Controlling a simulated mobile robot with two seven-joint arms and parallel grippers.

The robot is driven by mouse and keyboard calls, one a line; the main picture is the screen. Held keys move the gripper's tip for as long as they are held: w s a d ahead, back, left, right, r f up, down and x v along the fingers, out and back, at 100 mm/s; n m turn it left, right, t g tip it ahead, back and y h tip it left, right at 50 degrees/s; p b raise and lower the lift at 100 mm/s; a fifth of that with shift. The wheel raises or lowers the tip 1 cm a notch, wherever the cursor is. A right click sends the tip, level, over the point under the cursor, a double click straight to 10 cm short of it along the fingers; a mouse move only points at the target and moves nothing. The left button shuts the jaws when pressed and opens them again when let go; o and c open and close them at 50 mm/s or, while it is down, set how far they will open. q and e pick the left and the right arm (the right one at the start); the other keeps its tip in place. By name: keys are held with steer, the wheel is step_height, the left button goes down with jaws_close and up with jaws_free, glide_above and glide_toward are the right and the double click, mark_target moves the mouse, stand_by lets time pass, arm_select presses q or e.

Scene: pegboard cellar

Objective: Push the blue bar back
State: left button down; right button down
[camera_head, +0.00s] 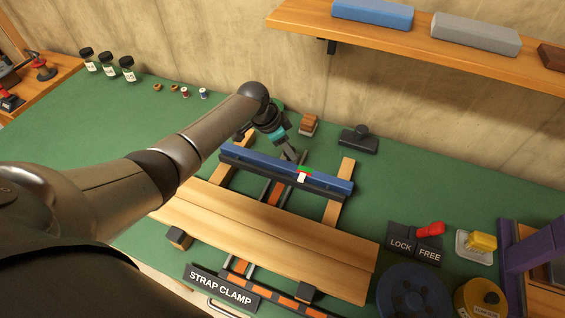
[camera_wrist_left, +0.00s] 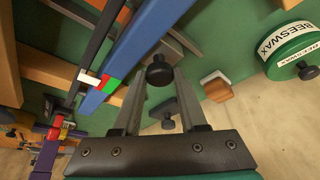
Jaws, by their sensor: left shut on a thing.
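The blue bar (camera_head: 250,160) lies across the strap clamp, behind the light wooden boards (camera_head: 270,238), with a dark strip along its front. It also crosses the upper left of the left wrist view (camera_wrist_left: 140,42). A white, red and green mark (camera_head: 303,174) sits near its middle. My left gripper (camera_head: 293,156) reaches down just behind the bar. In the left wrist view its fingers are shut on a black knob (camera_wrist_left: 159,72) beside the bar. My right gripper is not in view.
A red lever (camera_head: 430,229) stands by the LOCK and FREE plates (camera_head: 415,249). A black stamp-like block (camera_head: 358,140) and a small brown block (camera_head: 309,125) stand behind the bar. Green bench top is clear around them. A shelf (camera_head: 400,38) overhangs the back.

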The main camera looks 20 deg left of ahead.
arm_select(q)
steer(key=shift+w, duration=0.3)
steer(key=c, duration=0.7)
jaws_free()
steer(key=shift+c, duration=0.2)
steer(key=shift+s+a+r, duration=0.15)
steer(key=shift+a+r, duration=0.05)
steer(key=shift+r, duration=0.35)
steer(key=p+v, duration=0.2)
steer(key=v, duration=1.2)
steer(key=shift+p, duration=0.35)
